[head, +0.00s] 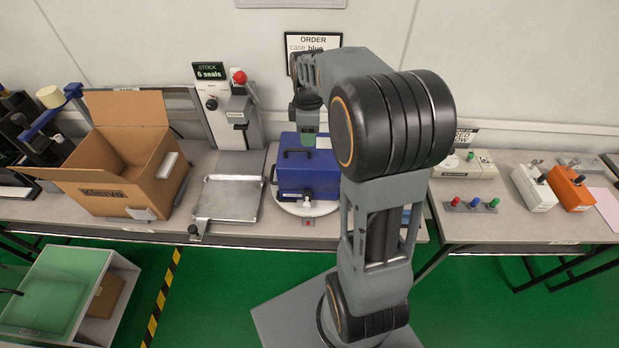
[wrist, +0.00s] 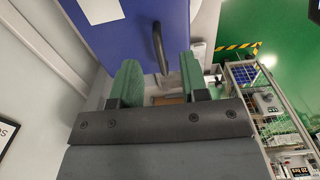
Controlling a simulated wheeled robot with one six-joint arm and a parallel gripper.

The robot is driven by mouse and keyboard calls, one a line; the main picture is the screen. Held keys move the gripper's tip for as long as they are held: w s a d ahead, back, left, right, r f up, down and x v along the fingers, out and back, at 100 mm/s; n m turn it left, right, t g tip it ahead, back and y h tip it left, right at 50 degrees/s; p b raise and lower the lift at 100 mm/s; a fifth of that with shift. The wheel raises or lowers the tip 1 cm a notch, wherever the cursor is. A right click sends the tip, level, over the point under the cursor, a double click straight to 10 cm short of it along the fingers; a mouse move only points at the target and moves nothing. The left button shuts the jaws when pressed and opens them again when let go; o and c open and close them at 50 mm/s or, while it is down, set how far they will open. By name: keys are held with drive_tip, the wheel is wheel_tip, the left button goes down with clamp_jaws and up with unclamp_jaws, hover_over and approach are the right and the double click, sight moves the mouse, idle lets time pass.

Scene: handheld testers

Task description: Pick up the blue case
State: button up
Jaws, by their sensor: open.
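The blue case (head: 308,168) stands on a round white plate (head: 297,207) on the bench, in the middle of the head view. In the head view my gripper (head: 308,138) is at the top of the case, partly behind my arm. Contact with the case cannot be told.
An open cardboard box (head: 122,170) stands at the left. A metal tray (head: 226,198) lies between it and the case. A press with a red knob (head: 240,100) stands behind. Orange (head: 570,188) and white testers (head: 533,187) sit on the right bench.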

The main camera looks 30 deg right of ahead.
sight(309, 149)
drive_tip(key=shift+w+d+f+p, duration=0.1)
drive_tip(key=shift+f+p, duration=0.1)
drive_tip(key=shift+f, duration=1.5)
drive_tip(key=shift+d+f+p, duration=0.1)
drive_tip(key=shift+f+p, duration=0.05)
drive_tip(key=shift+f, duration=1.5)
drive_tip(key=shift+c, duration=0.2)
clamp_jaws()
